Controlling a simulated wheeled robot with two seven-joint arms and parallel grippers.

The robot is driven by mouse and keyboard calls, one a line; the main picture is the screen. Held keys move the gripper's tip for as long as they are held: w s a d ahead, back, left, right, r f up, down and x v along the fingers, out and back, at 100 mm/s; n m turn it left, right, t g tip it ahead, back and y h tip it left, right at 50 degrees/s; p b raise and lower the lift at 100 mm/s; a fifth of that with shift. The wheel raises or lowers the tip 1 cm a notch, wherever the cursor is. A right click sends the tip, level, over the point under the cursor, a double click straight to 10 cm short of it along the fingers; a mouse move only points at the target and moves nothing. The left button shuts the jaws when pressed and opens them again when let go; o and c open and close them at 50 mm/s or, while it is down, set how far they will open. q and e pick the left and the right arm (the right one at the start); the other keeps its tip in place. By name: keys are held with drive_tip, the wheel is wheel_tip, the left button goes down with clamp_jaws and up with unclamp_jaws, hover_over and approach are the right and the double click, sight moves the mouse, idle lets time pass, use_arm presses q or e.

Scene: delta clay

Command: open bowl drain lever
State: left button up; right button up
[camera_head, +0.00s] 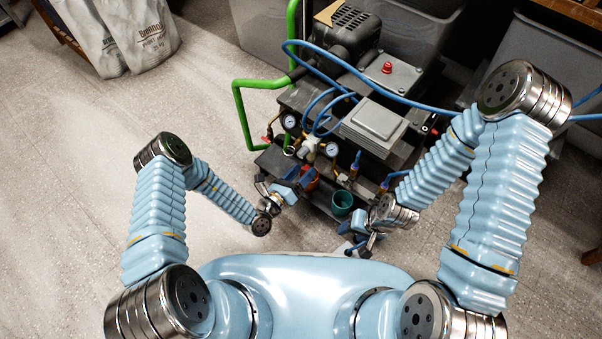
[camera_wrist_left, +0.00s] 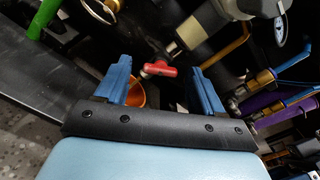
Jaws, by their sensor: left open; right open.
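A small red lever (camera_wrist_left: 160,69) sits on a dark fitting below a metal body in the left wrist view. It lies between the two blue fingers of my left gripper (camera_wrist_left: 158,76), which is open; I cannot tell whether either finger touches it. In the head view my left gripper (camera_head: 296,187) is at the front left of the compressor cart (camera_head: 375,125), and the lever is hard to make out there. My right gripper (camera_head: 363,238) is open, low in front of the cart, apart from it.
An orange cup (camera_wrist_left: 137,94) is beside my left finger. A green cup (camera_head: 342,203) stands at the cart's front. Gauges (camera_head: 332,149), brass fittings and blue hoses (camera_head: 400,98) crowd the cart. A green handle (camera_head: 240,110) rises at its left.

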use_arm(q)
drive_tip(key=c, duration=1.1)
drive_tip(key=shift+o, duration=0.2)
drive_tip(key=shift+n, duration=5.4)
drive_tip(key=o, duration=1.1)
drive_tip(key=shift+c, duration=0.2)
